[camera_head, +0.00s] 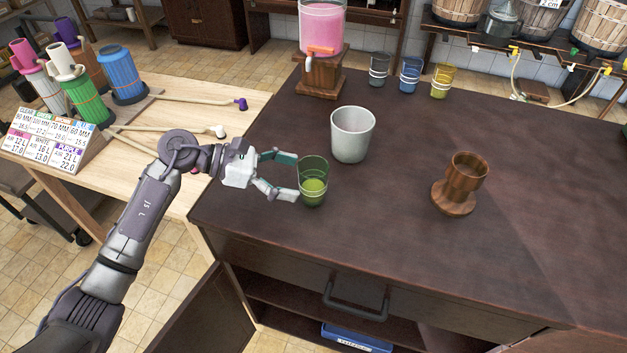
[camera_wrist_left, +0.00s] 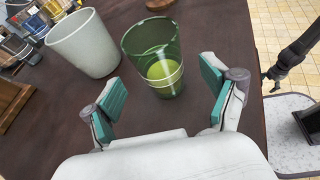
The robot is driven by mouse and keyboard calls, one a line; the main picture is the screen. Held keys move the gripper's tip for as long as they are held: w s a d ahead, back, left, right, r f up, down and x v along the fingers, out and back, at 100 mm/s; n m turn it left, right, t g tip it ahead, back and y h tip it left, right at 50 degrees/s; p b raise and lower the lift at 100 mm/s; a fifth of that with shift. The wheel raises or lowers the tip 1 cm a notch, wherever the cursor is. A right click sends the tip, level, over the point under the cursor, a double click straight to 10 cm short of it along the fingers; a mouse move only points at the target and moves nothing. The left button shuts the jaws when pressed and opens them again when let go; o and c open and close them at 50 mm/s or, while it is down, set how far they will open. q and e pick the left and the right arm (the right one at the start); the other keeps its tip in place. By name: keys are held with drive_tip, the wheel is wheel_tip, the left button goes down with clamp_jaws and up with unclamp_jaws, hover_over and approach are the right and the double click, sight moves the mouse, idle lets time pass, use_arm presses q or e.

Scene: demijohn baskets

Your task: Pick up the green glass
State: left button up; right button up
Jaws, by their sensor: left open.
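The green glass (camera_head: 313,183) stands upright on the dark table near its left front corner, with some green liquid in its lower part. My left gripper (camera_head: 286,176) is open just to the left of the glass, its fingers pointing at it. In the left wrist view the glass (camera_wrist_left: 155,62) stands ahead of the open fingers of my left gripper (camera_wrist_left: 160,98), centred roughly between them and not gripped. Whether a fingertip touches the glass is hard to tell. My right gripper does not show.
A white bucket (camera_head: 352,136) stands close behind the glass, and a wooden cup stand (camera_head: 460,184) to its right. A pink dispenser (camera_head: 321,50) and several glasses (camera_head: 410,75) stand at the back. The table's front middle is clear.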

sight(313, 182)
use_arm(q)
drive_tip(key=shift+d+f, duration=0.2)
drive_tip(key=shift+d, duration=0.3)
drive_tip(key=p+x, duration=0.2)
drive_tip(key=x, duration=0.1)
drive_tip(key=shift+w+d+f, duration=0.1)
drive_tip(key=shift+f, duration=0.3)
drive_tip(key=shift+d+f, duration=0.2)
drive_tip(key=shift+d, duration=0.15)
drive_tip(key=shift+f, duration=0.1)
drive_tip(key=c, duration=1.4)
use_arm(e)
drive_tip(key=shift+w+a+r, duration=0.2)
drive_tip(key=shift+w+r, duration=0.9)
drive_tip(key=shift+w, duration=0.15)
use_arm(q)
drive_tip(key=shift+r, duration=0.25)
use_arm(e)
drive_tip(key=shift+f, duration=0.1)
